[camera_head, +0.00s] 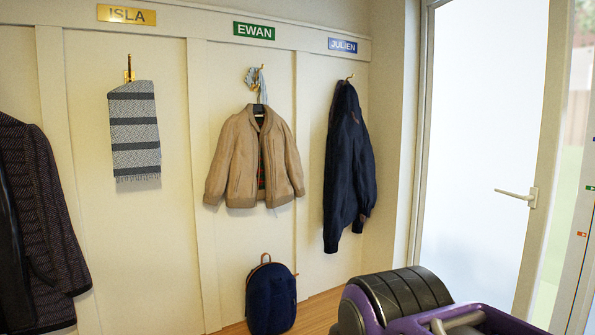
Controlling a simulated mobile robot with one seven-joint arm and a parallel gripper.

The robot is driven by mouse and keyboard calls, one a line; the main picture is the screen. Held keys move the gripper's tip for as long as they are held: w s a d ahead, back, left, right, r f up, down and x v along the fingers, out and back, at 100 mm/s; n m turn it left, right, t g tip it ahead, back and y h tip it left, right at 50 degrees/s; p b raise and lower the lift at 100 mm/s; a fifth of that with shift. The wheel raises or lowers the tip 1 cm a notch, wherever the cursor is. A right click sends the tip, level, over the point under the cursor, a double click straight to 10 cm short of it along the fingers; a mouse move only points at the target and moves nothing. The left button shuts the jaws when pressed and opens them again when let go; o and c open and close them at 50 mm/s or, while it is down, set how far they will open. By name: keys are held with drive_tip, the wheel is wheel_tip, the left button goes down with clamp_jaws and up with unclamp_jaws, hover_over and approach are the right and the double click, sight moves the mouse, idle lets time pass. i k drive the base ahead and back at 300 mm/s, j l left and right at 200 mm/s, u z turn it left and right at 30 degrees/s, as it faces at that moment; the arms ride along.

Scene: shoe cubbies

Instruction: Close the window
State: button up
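A tall window or glazed door (480,130) with a pale frame and a bright frosted pane stands at the right. Its lever handle (520,195) sits on the right-hand upright of the frame and points left. Right of that upright, a strip of blurred greenery and brown shows; I cannot tell for sure how far the window stands open. A purple and dark grey part of my arm covers the floor at the bottom right, in front of the window's lower part. My gripper is not in view.
A tan jacket (255,160), a dark blue jacket (348,165), a striped scarf (134,130) and a dark coat (40,220) hang on the panelled wall. A blue backpack (271,297) stands on the wooden floor (315,313) below the tan jacket.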

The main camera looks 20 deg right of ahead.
sight(493, 83)
drive_tip(key=z, duration=1.3)
